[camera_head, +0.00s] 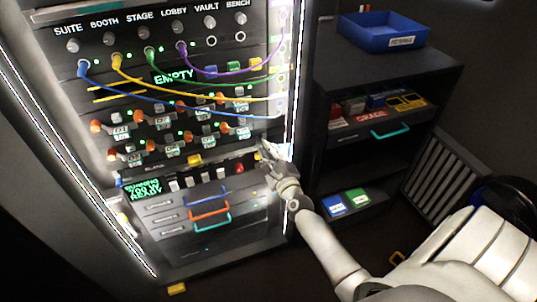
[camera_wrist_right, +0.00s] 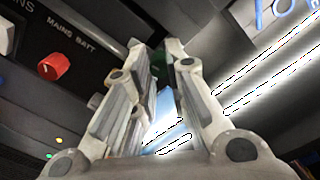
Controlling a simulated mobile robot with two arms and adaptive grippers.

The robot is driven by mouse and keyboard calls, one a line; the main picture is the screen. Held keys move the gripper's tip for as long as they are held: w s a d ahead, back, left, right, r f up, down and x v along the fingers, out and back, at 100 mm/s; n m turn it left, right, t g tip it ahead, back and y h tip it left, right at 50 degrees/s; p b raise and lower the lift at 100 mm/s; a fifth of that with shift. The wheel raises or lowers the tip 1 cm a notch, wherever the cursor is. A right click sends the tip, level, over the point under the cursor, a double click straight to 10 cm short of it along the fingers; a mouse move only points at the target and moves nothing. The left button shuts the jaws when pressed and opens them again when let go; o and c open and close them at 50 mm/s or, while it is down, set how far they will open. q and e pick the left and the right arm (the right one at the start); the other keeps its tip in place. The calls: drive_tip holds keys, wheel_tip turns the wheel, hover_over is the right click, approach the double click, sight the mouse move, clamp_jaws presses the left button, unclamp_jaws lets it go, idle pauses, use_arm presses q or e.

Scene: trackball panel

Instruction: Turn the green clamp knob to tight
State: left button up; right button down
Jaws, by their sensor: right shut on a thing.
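My right gripper (camera_head: 266,150) reaches the right edge of the lit rack panel (camera_head: 215,172), at the height of the lower switch row. In the right wrist view, its two fingers (camera_wrist_right: 163,55) point at the panel and are shut on the green clamp knob (camera_wrist_right: 184,72). Only a dark green sliver of the knob shows beside the right fingertip; the rest is hidden by the fingers. Its turn position and any marking cannot be read. In the head view the gripper hides the knob. My left gripper is not in view.
A red knob (camera_wrist_right: 54,66) beside a "MAINS BATT" label is left of the fingers. Coloured cables (camera_head: 180,98) hang across the upper panel. Drawers with coloured handles (camera_head: 208,209) lie below. A dark shelf (camera_head: 390,62) with a blue tray (camera_head: 381,30) stands at the right.

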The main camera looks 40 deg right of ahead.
drive_tip(key=shift+d+m, duration=0.25)
drive_tip(key=shift+m, duration=0.55)
drive_tip(key=c, duration=1.4)
unclamp_jaws()
drive_tip(key=shift+s+f, duration=0.1)
drive_tip(key=shift+o, duration=0.2)
drive_tip(key=shift+a, duration=0.1)
drive_tip(key=v, duration=1.2)
